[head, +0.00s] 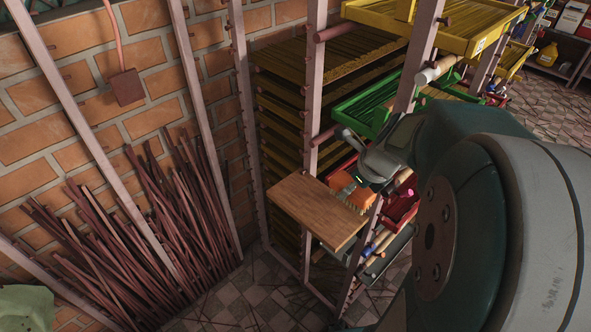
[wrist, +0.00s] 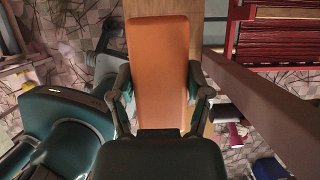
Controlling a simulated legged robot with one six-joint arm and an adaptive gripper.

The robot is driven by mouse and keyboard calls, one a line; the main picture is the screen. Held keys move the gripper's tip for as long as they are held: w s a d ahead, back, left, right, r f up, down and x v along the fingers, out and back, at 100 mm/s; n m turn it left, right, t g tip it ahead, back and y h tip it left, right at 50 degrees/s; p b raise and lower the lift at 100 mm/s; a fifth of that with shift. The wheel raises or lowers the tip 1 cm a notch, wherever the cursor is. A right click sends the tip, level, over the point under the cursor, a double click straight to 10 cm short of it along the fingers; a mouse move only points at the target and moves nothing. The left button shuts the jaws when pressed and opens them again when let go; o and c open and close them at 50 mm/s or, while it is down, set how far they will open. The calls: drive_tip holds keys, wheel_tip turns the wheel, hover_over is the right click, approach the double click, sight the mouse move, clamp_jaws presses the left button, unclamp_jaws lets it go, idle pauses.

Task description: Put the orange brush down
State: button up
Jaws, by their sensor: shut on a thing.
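The orange brush (head: 357,200) is in my gripper (head: 352,186), close beside the right end of a wooden board (head: 318,208) in the head view. In the wrist view the brush (wrist: 158,62) stretches away from me between the two fingers (wrist: 158,85), which press on its sides. The board (wrist: 202,30) shows behind the brush there. I cannot tell whether the brush touches the board. My arm hides part of the area to the right in the head view.
A rack of yellow trays (head: 335,58) and a green tray (head: 372,103) stands behind the board, with upright posts close by. A red tray (head: 402,205) and several tools lie lower right. Thin sticks (head: 125,235) lean on the brick wall. The board's visible top is bare.

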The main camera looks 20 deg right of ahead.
drive_tip(key=w+a+f, duration=0.1)
drive_tip(key=w+f, duration=0.1)
drive_tip(key=w, duration=0.1)
drive_tip(key=w+a+f, duration=0.1)
drive_tip(key=w+f, duration=0.2)
drive_tip(key=w+a+f, duration=0.1)
drive_tip(key=w+f, duration=0.2)
drive_tip(key=shift+w+a, duration=0.2)
drive_tip(key=f, duration=0.3)
drive_tip(key=shift+w+f, duration=0.2)
drive_tip(key=shift+f, duration=0.05)
drive_tip(key=o, duration=1)
